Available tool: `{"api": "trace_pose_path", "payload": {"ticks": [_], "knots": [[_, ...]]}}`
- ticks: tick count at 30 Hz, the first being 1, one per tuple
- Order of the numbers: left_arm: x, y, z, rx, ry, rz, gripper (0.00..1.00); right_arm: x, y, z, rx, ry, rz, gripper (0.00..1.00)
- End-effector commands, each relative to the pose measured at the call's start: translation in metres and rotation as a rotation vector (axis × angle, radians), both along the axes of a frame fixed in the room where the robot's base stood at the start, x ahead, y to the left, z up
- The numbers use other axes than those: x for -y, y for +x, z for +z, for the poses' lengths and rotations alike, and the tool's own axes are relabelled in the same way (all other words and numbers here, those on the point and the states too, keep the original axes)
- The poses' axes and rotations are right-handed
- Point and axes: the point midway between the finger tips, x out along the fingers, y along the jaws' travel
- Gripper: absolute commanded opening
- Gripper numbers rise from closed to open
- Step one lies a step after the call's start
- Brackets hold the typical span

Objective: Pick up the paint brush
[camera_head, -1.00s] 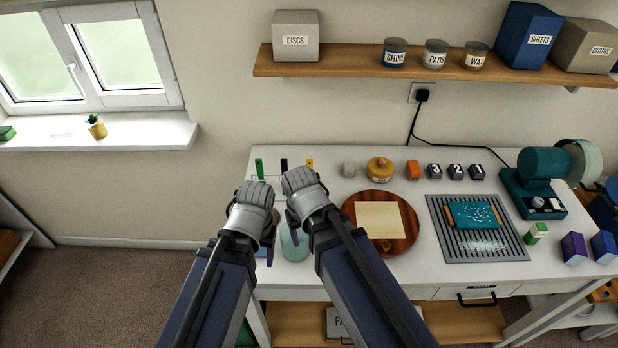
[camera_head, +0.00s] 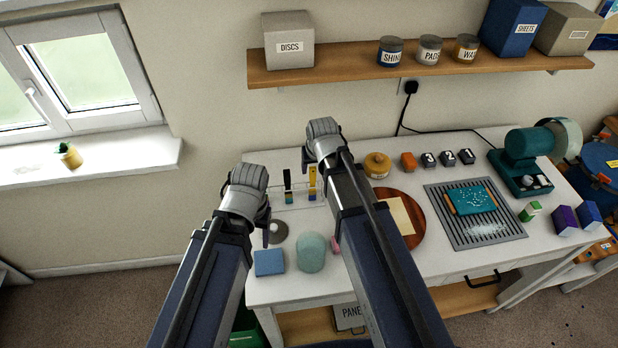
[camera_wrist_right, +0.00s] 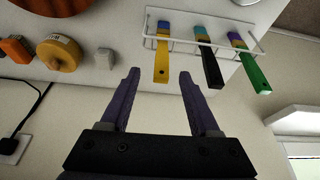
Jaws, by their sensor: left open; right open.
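A wire rack (camera_wrist_right: 205,42) holds three brush-like tools with coloured tips. They are a yellow-handled one (camera_wrist_right: 162,62), a black-handled one (camera_wrist_right: 211,71) and a green-handled one (camera_wrist_right: 252,71). In the head view, the yellow one (camera_head: 312,176) and black one (camera_head: 287,180) show; the green one is hidden behind my left arm. My right gripper (camera_wrist_right: 158,76) is open and empty, with the yellow handle's end showing between its fingertips; whether it is level with them I cannot tell. My left gripper (camera_head: 265,222) is open and empty over the bench's left side.
A blue block (camera_head: 269,262), a pale green rounded item (camera_head: 311,254) and a grey ring (camera_head: 277,232) lie at the bench's left. A round brown board (camera_head: 412,215) is partly behind my right arm. A yellow lidded pot (camera_head: 377,164) and orange block (camera_head: 408,160) stand right of the rack.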

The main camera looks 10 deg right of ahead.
Motion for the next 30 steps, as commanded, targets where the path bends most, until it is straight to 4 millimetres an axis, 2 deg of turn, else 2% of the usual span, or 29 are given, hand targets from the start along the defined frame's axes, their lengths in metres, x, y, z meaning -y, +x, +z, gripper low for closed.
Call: {"api": "trace_pose_path", "payload": {"ticks": [3,10,19,26,30], "knots": [[0.0,0.0,0.003,0.0,0.0,0.0,0.63,0.006,0.009,0.005,0.018,0.006,-0.014,0.62],[0.0,0.0,0.002,0.0,0.0,0.0,0.63,0.007,0.011,0.004,0.025,0.008,-0.018,0.62],[0.0,0.0,-0.022,0.0,0.001,-0.004,0.63,0.006,0.019,-0.02,0.025,0.007,-0.018,0.62],[0.0,0.0,-0.023,0.0,0.001,-0.005,0.63,0.006,0.019,-0.021,0.024,0.007,-0.018,0.62],[0.0,0.0,-0.032,0.0,0.001,-0.004,0.63,0.004,0.019,-0.031,0.024,0.007,-0.017,0.62]]}}
